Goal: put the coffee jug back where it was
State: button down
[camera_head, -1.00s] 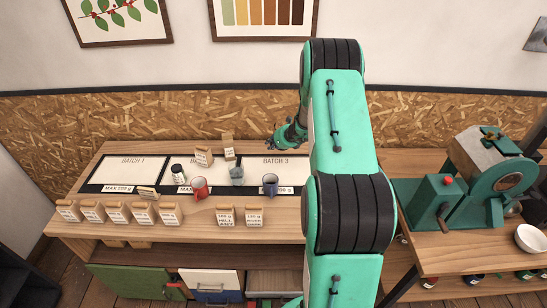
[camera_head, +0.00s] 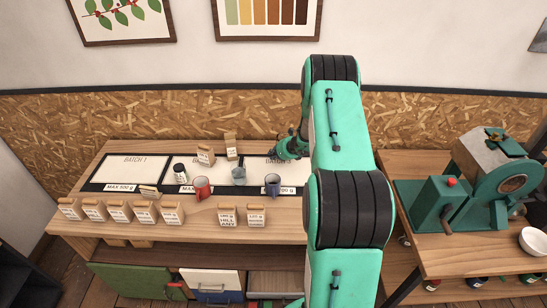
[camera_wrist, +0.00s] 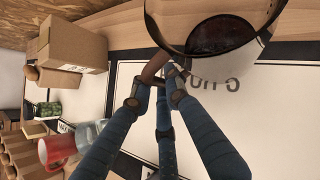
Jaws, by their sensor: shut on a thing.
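The coffee jug (camera_wrist: 222,35) is clear glass with dark coffee inside and a dark rim, at the top of the wrist view. The blue fingers of my gripper (camera_wrist: 160,82) are closed around its brown handle at the jug's side. The jug is at the back edge of a white batch panel (camera_wrist: 240,100); I cannot tell whether its base touches the bench. In the head view my gripper (camera_head: 286,149) is over the Batch 3 panel (camera_head: 262,170), beside my arm. The jug is hidden behind my arm there.
A clear glass (camera_head: 239,176), a dark mug (camera_head: 272,184), a red mug (camera_head: 201,188) and a dark jar (camera_head: 180,172) stand left of my arm. Labelled bags (camera_head: 120,212) line the front. The Batch 1 panel (camera_head: 135,172) is mostly clear.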

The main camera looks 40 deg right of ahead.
jog(key=shift+f, duration=0.5)
jog(key=shift+f, duration=0.15)
jog(key=c, duration=1.7)
grip_release()
jog(key=shift+r, duration=0.25)
jog(key=v, duration=1.1)
jog(key=shift+s+r+p, duration=0.2)
jog(key=shift+s+p, duration=0.1)
jog(key=shift+s, duration=0.05)
